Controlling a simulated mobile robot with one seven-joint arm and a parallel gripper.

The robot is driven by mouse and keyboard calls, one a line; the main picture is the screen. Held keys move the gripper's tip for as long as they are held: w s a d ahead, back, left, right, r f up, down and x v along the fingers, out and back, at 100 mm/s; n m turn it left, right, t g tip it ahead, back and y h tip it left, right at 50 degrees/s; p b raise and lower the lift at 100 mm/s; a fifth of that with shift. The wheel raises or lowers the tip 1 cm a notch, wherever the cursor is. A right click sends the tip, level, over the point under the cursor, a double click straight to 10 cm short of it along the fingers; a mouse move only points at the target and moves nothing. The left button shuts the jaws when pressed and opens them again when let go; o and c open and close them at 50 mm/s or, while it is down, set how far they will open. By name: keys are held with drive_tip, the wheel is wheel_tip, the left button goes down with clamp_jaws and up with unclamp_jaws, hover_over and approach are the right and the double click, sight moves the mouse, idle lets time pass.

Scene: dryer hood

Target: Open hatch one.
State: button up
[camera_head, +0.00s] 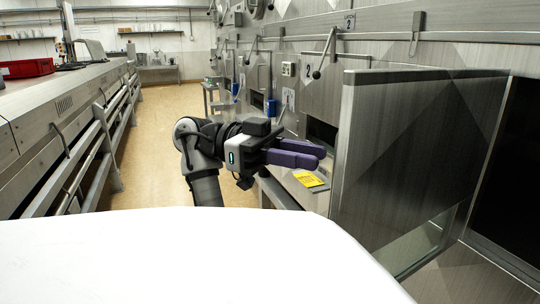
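A large grey metal hatch door (405,150) stands swung out from the wall at the right, with a dark opening (515,175) beside it. I see no number on it, so I cannot tell for sure that it is hatch one. My gripper (322,157) has purple fingers pointing right, left of the door's near edge in the picture. The fingers lie close together in this view, with nothing visible between them; whether they are open or shut is unclear. Whether they touch the door is also unclear.
A panel marked 2 (320,46) with a black-knobbed lever (325,55) is behind the door. A yellow label (308,180) lies below the gripper. A long metal counter with rails (70,125) lines the left. The tan floor (160,150) between is clear.

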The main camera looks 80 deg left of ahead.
drive_tip(key=b+v, duration=0.1)
drive_tip(key=v, duration=0.5)
drive_tip(key=shift+s+a, duration=0.2)
drive_tip(key=shift+s, duration=0.15)
idle(0.5)
